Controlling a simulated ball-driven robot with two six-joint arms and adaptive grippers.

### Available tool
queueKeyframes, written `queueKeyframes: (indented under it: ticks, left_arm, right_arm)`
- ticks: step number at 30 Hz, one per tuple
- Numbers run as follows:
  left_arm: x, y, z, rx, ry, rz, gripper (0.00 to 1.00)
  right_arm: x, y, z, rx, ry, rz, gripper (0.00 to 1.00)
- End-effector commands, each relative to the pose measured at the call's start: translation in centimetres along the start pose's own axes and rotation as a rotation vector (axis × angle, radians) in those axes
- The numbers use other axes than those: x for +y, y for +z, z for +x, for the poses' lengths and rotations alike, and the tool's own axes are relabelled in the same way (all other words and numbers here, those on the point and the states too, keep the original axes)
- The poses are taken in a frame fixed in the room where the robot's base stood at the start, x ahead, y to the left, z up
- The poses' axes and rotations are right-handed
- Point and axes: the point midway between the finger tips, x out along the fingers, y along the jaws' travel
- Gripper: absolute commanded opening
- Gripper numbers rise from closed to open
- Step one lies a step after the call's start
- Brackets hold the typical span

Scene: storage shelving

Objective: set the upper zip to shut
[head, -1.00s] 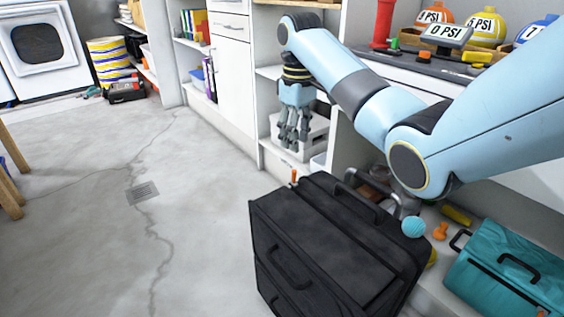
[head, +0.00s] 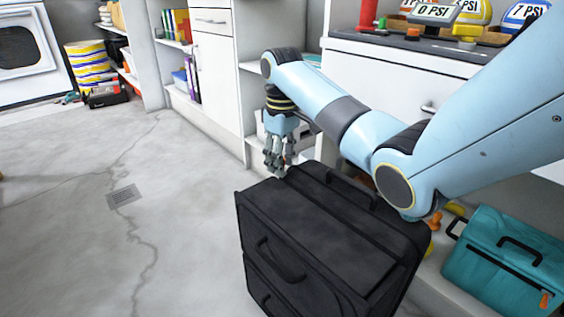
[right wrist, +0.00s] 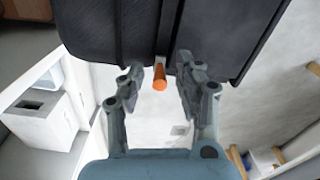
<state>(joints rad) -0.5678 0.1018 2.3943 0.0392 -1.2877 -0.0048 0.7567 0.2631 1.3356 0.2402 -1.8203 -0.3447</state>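A black bag (head: 330,235) stands on the floor in the head view, with handles on its top and front. In the right wrist view the bag (right wrist: 100,28) fills the top, and an orange zip pull (right wrist: 160,78) hangs at its edge. My right gripper (head: 275,168) is at the bag's far left top corner. In the wrist view its fingers (right wrist: 160,70) are open, one on each side of the pull, with gaps showing. The pull is not clear in the head view. My left gripper is out of view.
A teal bag (head: 505,262) with its own orange pull (head: 544,300) stands at the right. White shelving (head: 255,100) and a workbench (head: 400,48) rise behind my right arm. The floor (head: 80,240) at the left is clear.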

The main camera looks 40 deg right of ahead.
Motion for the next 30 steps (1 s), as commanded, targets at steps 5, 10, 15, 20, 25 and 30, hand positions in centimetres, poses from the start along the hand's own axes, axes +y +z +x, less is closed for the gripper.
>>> queueKeyframes:
  ticks: [5,10,15,20,25,30]
  left_arm:
    - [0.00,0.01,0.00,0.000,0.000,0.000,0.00]
    - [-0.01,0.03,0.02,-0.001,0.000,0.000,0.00]
    - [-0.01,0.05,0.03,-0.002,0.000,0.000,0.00]
    - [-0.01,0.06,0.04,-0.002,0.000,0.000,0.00]
    - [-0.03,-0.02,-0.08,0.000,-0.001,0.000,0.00]
    - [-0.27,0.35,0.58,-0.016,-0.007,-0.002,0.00]
  right_arm:
    - [-0.01,-0.01,-0.05,0.000,0.000,0.000,0.21]
    - [-0.02,0.00,-0.04,0.000,0.000,0.000,0.00]
    - [-0.05,0.00,-0.03,0.000,-0.001,0.000,0.00]
    - [-0.07,-0.01,-0.02,0.000,-0.002,0.000,0.00]
    - [-0.11,0.06,-0.07,0.000,-0.002,-0.001,0.00]
    - [-0.23,0.59,-0.29,0.001,-0.002,-0.001,0.00]
